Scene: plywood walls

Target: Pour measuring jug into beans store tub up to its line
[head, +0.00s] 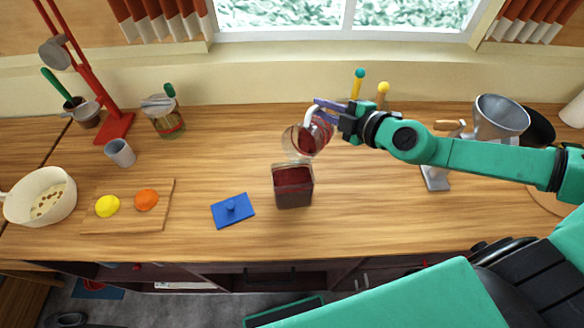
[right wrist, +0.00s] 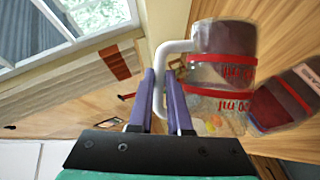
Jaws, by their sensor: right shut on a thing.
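The measuring jug (head: 303,140) is clear, with red bands and a white handle, and has dark red beans inside. My right gripper (head: 328,112) is shut on its handle and holds it tilted, above and just behind the beans store tub (head: 293,188). The tub is clear, stands open on the worktop and holds dark red beans. In the right wrist view, the jug (right wrist: 222,75) is beside the gripper fingers (right wrist: 163,88), with the tub (right wrist: 285,100) at the right. I cannot make out a falling stream or the bean level against the tub's line. My left gripper is not in view.
A blue lid (head: 233,211) lies left of the tub. A board (head: 128,218) with yellow and orange fruit, a white pot (head: 40,197), a grey cup (head: 120,153) and a red stand (head: 112,128) are farther left. A metal-bowled device (head: 501,116) stands at right. The worktop around the tub is mostly clear.

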